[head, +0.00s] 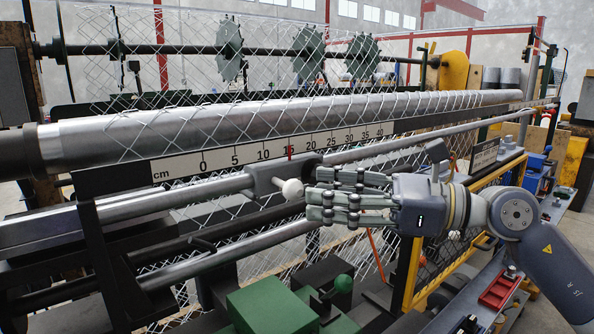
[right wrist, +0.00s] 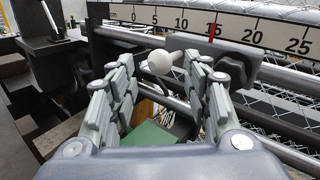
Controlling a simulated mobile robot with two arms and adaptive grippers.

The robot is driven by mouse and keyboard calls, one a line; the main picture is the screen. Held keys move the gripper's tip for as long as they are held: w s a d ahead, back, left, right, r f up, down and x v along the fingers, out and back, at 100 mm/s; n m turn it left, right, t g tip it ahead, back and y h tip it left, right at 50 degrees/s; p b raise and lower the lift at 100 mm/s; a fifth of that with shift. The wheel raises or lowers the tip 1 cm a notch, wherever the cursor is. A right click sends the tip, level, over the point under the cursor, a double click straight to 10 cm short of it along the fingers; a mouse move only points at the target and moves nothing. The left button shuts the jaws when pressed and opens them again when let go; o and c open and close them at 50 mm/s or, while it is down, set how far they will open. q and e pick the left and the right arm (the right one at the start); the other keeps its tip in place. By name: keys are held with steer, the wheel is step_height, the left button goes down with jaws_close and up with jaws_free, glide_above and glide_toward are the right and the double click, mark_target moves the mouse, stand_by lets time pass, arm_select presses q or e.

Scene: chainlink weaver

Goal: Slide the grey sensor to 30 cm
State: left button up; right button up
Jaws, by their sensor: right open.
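The grey sensor (head: 268,177) sits on a rail below the white centimetre scale (head: 230,154). Its red pointer (head: 289,152) stands at about the 15 mark; the pointer also shows at 15 in the right wrist view (right wrist: 215,25). A white ball knob (head: 292,188) sticks out from the sensor toward me. My right gripper (head: 318,196) is open, with its fingertips close to the knob on the right. In the right wrist view the knob (right wrist: 159,62) appears between the spread fingers, and I see no grip on it. My left gripper is not in view.
A long steel roller (head: 200,125) with chain-link mesh runs behind the scale. The rail (head: 430,137) continues clear to the right. A green block (head: 270,305) lies below, and a yellow frame (head: 411,270) stands under my right arm.

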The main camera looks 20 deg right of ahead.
mark_target(301, 184)
steer(key=p+x, duration=0.2)
steer(key=x, duration=0.2)
steer(key=shift+w+a+r, duration=0.15)
steer(key=shift+a, duration=0.1)
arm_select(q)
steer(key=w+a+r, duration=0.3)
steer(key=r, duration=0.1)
arm_select(e)
steer(key=shift+w+a, duration=0.2)
steer(key=shift+c, duration=0.8)
steer(key=shift+f, duration=0.2)
jaws_close()
steer(key=shift+w+d+f, duration=0.1)
steer(key=shift+d, duration=0.1)
arm_select(q)
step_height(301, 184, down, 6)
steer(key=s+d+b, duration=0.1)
steer(key=b, duration=0.4)
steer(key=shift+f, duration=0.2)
arm_select(e)
steer(key=w+d, duration=0.2)
steer(key=d, duration=0.5)
steer(key=w+d, duration=0.2)
steer(key=d, duration=0.5)
steer(key=shift+w+r, duration=0.35)
steer(key=shift+w, duration=0.05)
steer(key=shift+a, duration=0.1)
